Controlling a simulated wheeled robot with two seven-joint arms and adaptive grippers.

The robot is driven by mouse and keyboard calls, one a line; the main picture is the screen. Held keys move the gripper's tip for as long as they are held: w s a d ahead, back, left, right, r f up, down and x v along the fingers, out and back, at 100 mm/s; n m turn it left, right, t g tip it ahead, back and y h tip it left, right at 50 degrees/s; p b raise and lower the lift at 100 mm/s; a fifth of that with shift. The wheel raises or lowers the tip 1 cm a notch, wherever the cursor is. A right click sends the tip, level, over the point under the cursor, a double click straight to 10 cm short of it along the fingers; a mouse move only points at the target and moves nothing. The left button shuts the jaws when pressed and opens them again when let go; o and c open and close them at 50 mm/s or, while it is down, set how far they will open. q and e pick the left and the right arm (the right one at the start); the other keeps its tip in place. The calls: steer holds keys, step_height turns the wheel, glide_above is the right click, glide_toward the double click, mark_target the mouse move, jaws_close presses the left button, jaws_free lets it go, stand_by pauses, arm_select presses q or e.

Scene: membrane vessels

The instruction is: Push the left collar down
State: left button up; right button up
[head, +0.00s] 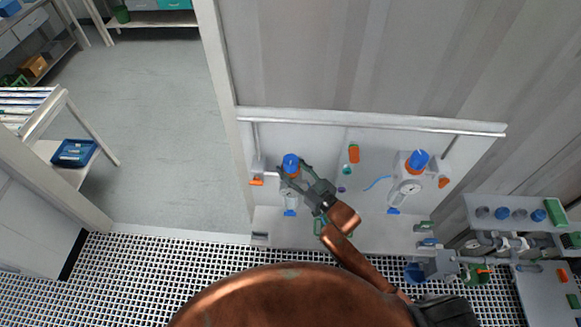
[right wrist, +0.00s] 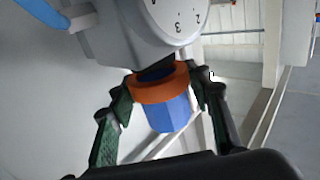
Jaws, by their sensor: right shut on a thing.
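The left vessel (head: 290,198) stands against the white wall panel, with a blue cap (head: 291,161) on top. In the right wrist view, which shows it upside down, the blue cap (right wrist: 170,113) is beside the orange collar (right wrist: 160,84), and a dial (right wrist: 180,14) is on the vessel body. My right gripper (head: 294,173) reaches in from the right and has its fingers shut on the orange collar, one on each side. The collar is mostly hidden by the fingers in the head view. My left gripper is not in view.
A second vessel (head: 408,187) with a blue cap (head: 419,159) and a dial stands to the right. An orange part (head: 354,153) is on the panel between them. A rail (head: 370,121) runs above both. A cluttered bench (head: 485,211) stands at far right.

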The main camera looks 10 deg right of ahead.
steer(key=shift+f, duration=0.7)
steer(key=o, duration=1.7)
steer(key=shift+o, duration=0.2)
steer(key=shift+s+d, duration=0.1)
steer(key=v, duration=1.1)
steer(key=shift+s, duration=0.35)
steer(key=shift+d+r, duration=0.1)
steer(key=shift+d, duration=0.05)
